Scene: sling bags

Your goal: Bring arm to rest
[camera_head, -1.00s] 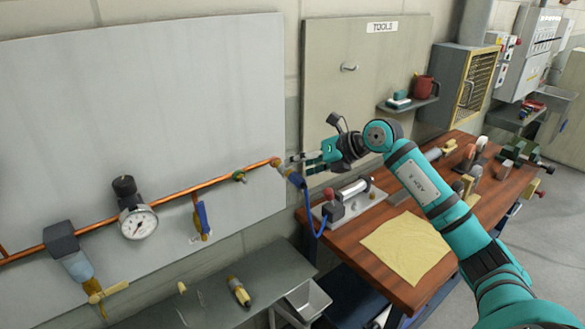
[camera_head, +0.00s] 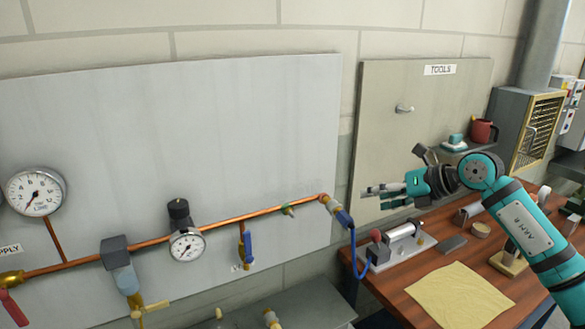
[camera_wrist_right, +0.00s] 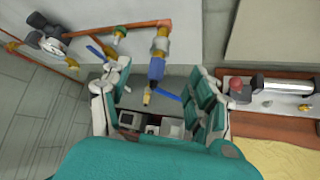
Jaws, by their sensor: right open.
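My right gripper (camera_head: 376,196) is open and empty in the head view, in front of the tool board. It also shows in the wrist view (camera_wrist_right: 158,85), with its two finger sets spread apart. The blue fitting (camera_head: 343,217) at the right end of the copper pipe (camera_head: 262,212) is left of my fingertips and apart from them. In the wrist view the blue fitting (camera_wrist_right: 156,69) appears between the fingers, beyond them. My right arm (camera_head: 525,227) reaches in from the right over the bench. My left gripper is out of view.
A shelf with a red mug (camera_head: 483,131) is behind my arm. Gauges (camera_head: 187,245) and valves line the wall panel (camera_head: 200,130).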

